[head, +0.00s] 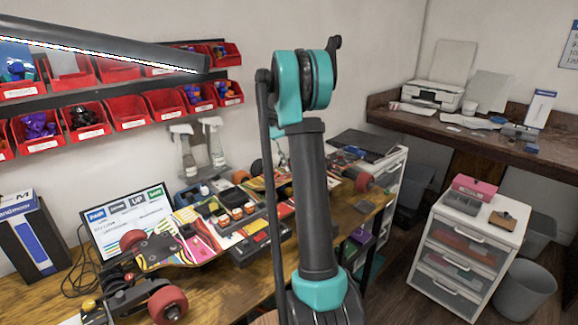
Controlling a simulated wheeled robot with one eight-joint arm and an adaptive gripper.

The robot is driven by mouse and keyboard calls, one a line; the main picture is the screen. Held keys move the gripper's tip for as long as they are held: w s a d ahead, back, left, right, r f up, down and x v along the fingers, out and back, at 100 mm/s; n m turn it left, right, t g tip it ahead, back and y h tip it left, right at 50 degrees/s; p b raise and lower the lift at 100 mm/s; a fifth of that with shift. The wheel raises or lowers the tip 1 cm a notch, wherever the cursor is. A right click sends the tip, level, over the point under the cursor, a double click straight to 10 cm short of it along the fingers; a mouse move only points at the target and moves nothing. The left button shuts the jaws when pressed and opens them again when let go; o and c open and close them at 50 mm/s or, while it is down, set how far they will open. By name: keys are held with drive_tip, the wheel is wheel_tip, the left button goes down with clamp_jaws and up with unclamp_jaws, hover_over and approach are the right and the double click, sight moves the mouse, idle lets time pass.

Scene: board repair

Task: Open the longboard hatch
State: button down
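The longboard (165,249) lies on the wooden workbench with its wheels up. Red wheels (167,304) show at its near left end, and another red wheel (362,182) shows at the far right. Its colourful deck is partly covered by small items and by my arm. I cannot make out the hatch clearly. My arm stands upright in the middle of the view, in front of the bench. My gripper is not clearly visible; a small teal part shows behind the arm, but I cannot tell what it is.
A monitor (128,218) stands behind the board. Spray bottles (214,142) and red bins (130,112) are on the wall. A white drawer cabinet (456,265) and grey bin (526,291) stand right. A printer (432,95) sits on the back counter. Some floor is free between bench and cabinet.

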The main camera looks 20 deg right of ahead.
drive_tip(key=shift+w, duration=0.1)
idle(0.3)
drive_tip(key=c, duration=1.3)
unclamp_jaws()
drive_tip(key=shift+o, duration=0.2)
drive_tip(key=v, duration=1.2)
drive_tip(key=shift+c, duration=0.4)
